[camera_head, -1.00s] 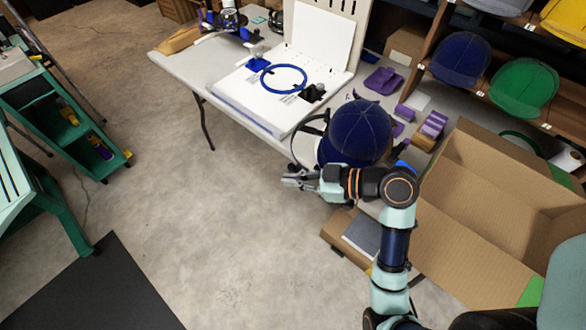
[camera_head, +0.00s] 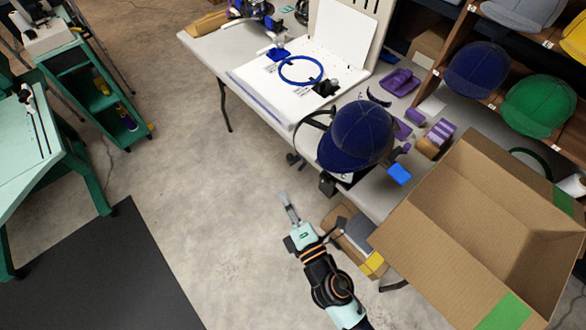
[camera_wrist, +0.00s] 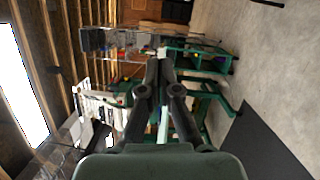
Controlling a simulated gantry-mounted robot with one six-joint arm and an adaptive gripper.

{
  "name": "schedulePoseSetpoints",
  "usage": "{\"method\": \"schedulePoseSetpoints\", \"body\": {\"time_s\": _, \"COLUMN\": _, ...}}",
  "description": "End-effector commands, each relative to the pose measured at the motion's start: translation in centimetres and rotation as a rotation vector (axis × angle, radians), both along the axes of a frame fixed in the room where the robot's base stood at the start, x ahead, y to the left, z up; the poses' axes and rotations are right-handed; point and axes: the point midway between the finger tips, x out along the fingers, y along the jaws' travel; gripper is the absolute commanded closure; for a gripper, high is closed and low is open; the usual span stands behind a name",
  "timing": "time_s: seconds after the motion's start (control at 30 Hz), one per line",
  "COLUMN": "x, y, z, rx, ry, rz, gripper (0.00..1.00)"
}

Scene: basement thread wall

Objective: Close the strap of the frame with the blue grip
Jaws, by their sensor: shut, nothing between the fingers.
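A navy cap (camera_head: 357,135) sits on a dark frame or stand at the table's front edge. A thin black strap (camera_head: 318,115) curves out from the cap's left side, and I cannot tell how its end lies. In the wrist view my gripper (camera_wrist: 160,65) is shut, and neither cap nor strap shows.
The table (camera_head: 207,48) bears a white board with a blue ring (camera_head: 301,70) and several purple parts. An open cardboard box (camera_head: 480,225) stands right of the cap, under a cap shelf (camera_head: 430,75). Open floor lies left of my gripper; green furniture (camera_head: 100,95) stands farther left.

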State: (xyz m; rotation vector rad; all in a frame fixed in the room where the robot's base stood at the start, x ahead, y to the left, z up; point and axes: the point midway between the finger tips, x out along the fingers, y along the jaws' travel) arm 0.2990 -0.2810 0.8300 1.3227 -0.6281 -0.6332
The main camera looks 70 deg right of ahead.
Motion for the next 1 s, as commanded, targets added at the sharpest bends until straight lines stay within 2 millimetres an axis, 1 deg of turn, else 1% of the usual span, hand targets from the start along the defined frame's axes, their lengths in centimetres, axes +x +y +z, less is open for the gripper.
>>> {"method": "schedulePoseSetpoints", "body": {"time_s": 0.17, "x": 1.3, "y": -1.6, "z": 0.6, "rx": 0.001, "ry": -0.003, "rz": -0.003, "gripper": 1.00}}
{"method": "schedulePoseSetpoints", "body": {"time_s": 0.53, "x": 6.7, "y": -7.5, "z": 1.0, "rx": 0.001, "ry": -0.005, "rz": -0.004, "gripper": 1.00}}
{"method": "schedulePoseSetpoints", "body": {"time_s": 0.57, "x": 6.4, "y": -7.8, "z": 1.1, "rx": 0.004, "ry": -0.001, "rz": -0.007, "gripper": 1.00}}
{"method": "schedulePoseSetpoints", "body": {"time_s": 0.6, "x": 5.4, "y": -8.0, "z": 1.3, "rx": 0.004, "ry": 0.000, "rz": -0.009, "gripper": 1.00}}
{"method": "schedulePoseSetpoints", "body": {"time_s": 0.73, "x": 3.8, "y": -8.7, "z": 1.4, "rx": 0.004, "ry": -0.001, "rz": -0.008, "gripper": 1.00}}
{"method": "schedulePoseSetpoints", "body": {"time_s": 0.87, "x": 3.1, "y": -8.9, "z": 1.2, "rx": 0.003, "ry": -0.003, "rz": -0.006, "gripper": 1.00}}
{"method": "schedulePoseSetpoints", "body": {"time_s": 1.0, "x": 3.0, "y": -8.9, "z": 1.1, "rx": 0.003, "ry": -0.003, "rz": -0.003, "gripper": 1.00}}
